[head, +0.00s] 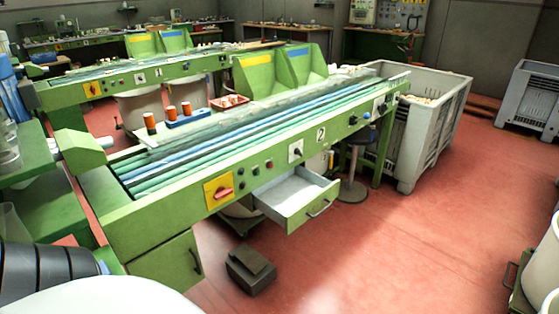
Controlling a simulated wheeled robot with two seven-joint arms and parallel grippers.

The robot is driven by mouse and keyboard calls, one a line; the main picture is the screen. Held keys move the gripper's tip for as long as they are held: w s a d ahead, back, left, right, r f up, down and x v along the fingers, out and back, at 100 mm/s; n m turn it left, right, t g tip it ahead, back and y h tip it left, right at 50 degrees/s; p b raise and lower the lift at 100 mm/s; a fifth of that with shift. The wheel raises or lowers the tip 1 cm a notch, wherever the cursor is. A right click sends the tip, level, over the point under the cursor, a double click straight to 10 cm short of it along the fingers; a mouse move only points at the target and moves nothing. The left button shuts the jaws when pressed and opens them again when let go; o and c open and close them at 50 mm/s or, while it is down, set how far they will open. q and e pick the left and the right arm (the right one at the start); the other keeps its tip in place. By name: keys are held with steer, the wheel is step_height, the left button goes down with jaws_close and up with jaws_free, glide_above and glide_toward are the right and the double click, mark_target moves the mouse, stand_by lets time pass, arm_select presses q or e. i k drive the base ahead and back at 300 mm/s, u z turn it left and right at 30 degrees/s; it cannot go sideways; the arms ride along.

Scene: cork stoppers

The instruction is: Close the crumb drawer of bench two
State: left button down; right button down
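Bench two (230,175) is a long green bench with a "2" plate on its front panel. Its crumb drawer (296,197) is a light grey tray with a green front and a metal handle (319,208). The drawer is pulled out from the bench front, and its visible inside looks empty. Neither of my grippers shows in the head view. A dark ribbed part at the lower left seems to be of my own body.
A dark grey box-like pedal (251,270) stands on the red floor below the drawer. A stool (353,170) and a large grey crate (425,130) stand to the right. The red floor (400,240) in front of the drawer is clear. A cabinet door (170,262) is below the bench's left end.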

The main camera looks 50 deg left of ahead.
mark_target(296, 197)
steer(key=u, duration=1)
steer(key=i, duration=1)
steer(key=u, duration=0.9)
